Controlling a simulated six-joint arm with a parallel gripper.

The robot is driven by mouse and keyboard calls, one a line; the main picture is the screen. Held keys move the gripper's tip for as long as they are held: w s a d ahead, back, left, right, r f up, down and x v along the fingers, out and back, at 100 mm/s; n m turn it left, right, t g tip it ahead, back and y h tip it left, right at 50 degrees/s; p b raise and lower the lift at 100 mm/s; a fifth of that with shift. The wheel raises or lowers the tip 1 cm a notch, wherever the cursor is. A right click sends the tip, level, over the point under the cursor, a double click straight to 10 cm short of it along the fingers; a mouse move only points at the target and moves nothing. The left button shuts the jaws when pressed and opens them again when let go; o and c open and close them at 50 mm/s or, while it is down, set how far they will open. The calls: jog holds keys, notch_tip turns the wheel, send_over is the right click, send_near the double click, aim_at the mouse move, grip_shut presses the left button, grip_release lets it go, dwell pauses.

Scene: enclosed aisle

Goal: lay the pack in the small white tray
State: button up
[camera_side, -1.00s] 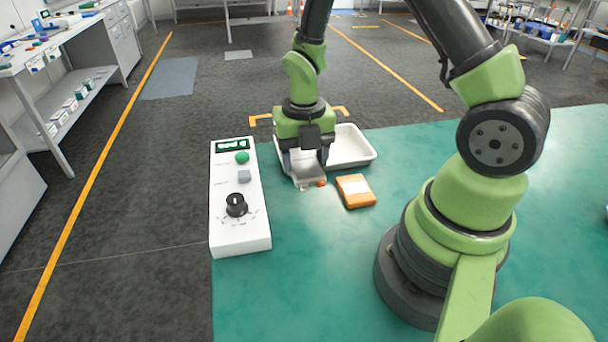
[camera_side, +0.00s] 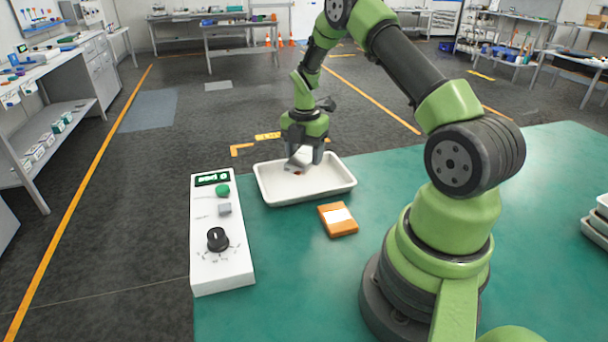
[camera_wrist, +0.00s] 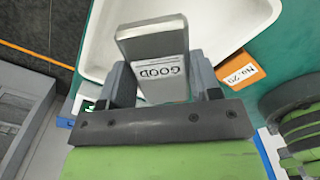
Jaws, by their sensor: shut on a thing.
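My gripper (camera_side: 304,156) is over the small white tray (camera_side: 268,193) in the side view. It is shut on a grey pack (camera_side: 296,163), which hangs tilted over the tray's inside. Whether the pack touches the tray floor I cannot tell. In the wrist view the pack (camera_wrist: 150,45) sits between the two fingers of my gripper (camera_wrist: 163,82), with a pale label reading "GOOD" facing the camera. The tray (camera_wrist: 100,40) lies behind and beneath it there. Nothing else is visible in the tray.
An orange box (camera_side: 337,219) with a white label lies on the green bench (camera_side: 290,270) in front of the tray; the wrist view shows it (camera_wrist: 236,70) marked "No.29". A white control box (camera_side: 220,262) with a knob stands left. More white trays (camera_side: 597,228) sit at the right edge.

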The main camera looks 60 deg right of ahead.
aim_at(304, 181)
jog(key=shift+f, duration=2.7)
jog(key=shift+f, duration=0.1)
jog(key=o, duration=1)
jog(key=shift+c, duration=0.2)
